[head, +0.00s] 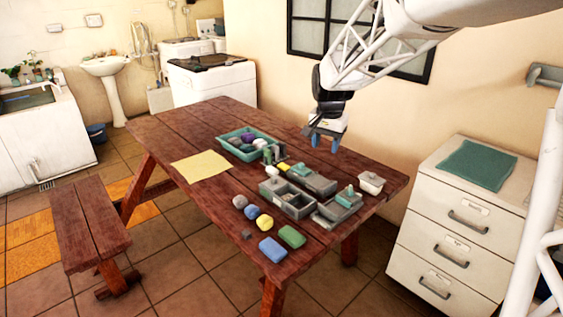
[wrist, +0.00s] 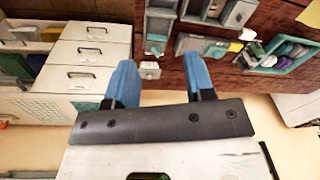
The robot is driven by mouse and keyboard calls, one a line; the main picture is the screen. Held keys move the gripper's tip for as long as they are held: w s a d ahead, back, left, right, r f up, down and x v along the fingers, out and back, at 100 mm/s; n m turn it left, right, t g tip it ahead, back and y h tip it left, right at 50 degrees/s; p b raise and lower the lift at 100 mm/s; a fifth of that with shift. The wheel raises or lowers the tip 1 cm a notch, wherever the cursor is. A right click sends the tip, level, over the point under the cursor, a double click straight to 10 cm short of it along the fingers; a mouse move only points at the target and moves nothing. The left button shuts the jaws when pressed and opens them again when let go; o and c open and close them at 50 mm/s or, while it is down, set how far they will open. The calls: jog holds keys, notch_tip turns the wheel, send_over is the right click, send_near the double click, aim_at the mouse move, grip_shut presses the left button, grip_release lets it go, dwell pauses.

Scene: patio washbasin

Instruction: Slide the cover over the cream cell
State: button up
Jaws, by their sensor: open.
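Grey compartment boxes stand near the right end of the wooden table. The front box (head: 293,203) shows open compartments, and a grey unit with a teal knob (head: 349,194) lies to its right. Another long grey unit (head: 316,182) with a teal knob (head: 299,169) lies behind. Grey boxes (wrist: 162,18) also show at the top of the wrist view. I cannot tell which part is the cover or which compartment is the cream cell. My gripper (head: 322,141) is open and empty, above the far side of the table; its blue fingers (wrist: 158,76) are spread in the wrist view.
A teal tray (head: 221,145) with several balls stands behind left, near a yellow cloth (head: 200,166). A white lidded pot (head: 371,183) is at the right edge. Several coloured lumps, including a green block (head: 292,236), line the front. White drawers (head: 455,232) stand right.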

jog(key=w+a+f+m, duration=0.1)
jog(key=w+a+f, duration=0.35)
jog(key=w, duration=0.35)
jog(key=w+a+f+m, duration=0.1)
jog(key=w+a+f, duration=0.2)
jog(key=w+f, duration=0.35)
jog(key=m+g, duration=0.1)
jog(key=m, duration=0.1)
send_near(274, 181)
jog(key=shift+w+d+f, duration=0.1)
jog(key=shift+w+f, duration=0.25)
jog(key=shift+w, duration=0.2)
jog(key=shift+w+f, duration=0.4)
jog(key=shift+w, duration=0.2)
jog(key=shift+f, duration=0.1)
jog(key=shift+f, duration=3.85)
grip_shut()
